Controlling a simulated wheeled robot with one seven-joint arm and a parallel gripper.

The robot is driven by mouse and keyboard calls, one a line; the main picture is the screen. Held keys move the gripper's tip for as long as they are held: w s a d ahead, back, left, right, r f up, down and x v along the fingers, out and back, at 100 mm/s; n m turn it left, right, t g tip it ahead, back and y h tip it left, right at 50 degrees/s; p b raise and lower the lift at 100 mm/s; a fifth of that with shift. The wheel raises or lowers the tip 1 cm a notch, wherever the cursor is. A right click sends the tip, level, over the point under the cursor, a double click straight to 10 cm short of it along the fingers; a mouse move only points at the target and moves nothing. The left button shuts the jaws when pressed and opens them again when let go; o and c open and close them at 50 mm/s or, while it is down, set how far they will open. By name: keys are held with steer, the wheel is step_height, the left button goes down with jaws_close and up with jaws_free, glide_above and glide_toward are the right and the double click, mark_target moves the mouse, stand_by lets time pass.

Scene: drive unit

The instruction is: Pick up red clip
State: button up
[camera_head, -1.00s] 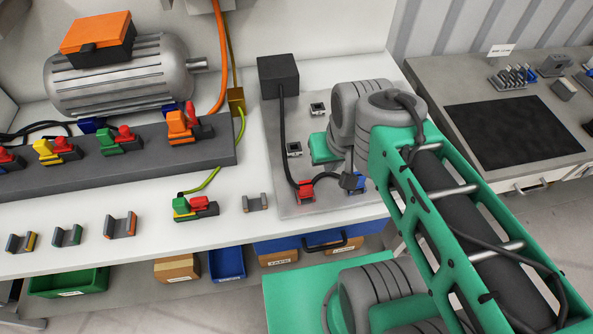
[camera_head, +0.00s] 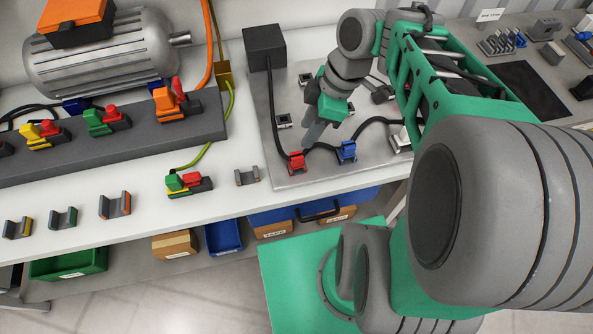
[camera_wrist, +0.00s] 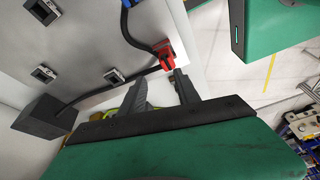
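A red clip (camera_head: 297,162) stands near the front edge of the grey plate (camera_head: 285,182), on the black cable. In the wrist view the red clip (camera_wrist: 166,54) sits beyond my fingertips. My gripper (camera_head: 312,137) hangs over the plate, just above and right of the red clip in the head view. In the wrist view my gripper (camera_wrist: 159,84) has its two fingers apart with nothing held between them. The fingertips look close to the clip; I cannot tell whether they touch it.
A blue clip (camera_head: 347,152) stands right of the red one, on the cable. A black box (camera_head: 264,47) is at the plate's back left. A green and red connector (camera_head: 188,184) and a small grey holder (camera_head: 246,177) lie left of the plate.

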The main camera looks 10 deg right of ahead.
mark_target(298, 155)
steer(key=shift+o, duration=0.7)
steer(key=shift+s+d+f+n+y, duration=0.1)
steer(key=shift+f+n+y, duration=0.05)
steer(key=shift+f+n, duration=0.4)
steer(key=shift+s+d+f+n+y, duration=0.1)
steer(key=shift+f+n+y, duration=0.05)
steer(key=shift+f+n, duration=0.4)
steer(key=shift+o, duration=0.6)
steer(key=shift+a+f+n+g, duration=0.15)
steer(key=shift+f+n+g, duration=0.1)
steer(key=shift+n+g, duration=0.05)
steer(key=x, duration=0.6)
steer(key=shift+s+a, duration=0.4)
steer(key=shift+w+a+f, duration=0.1)
steer(key=shift+f, duration=0.25)
steer(key=shift+c, duration=0.4)
jaws_close()
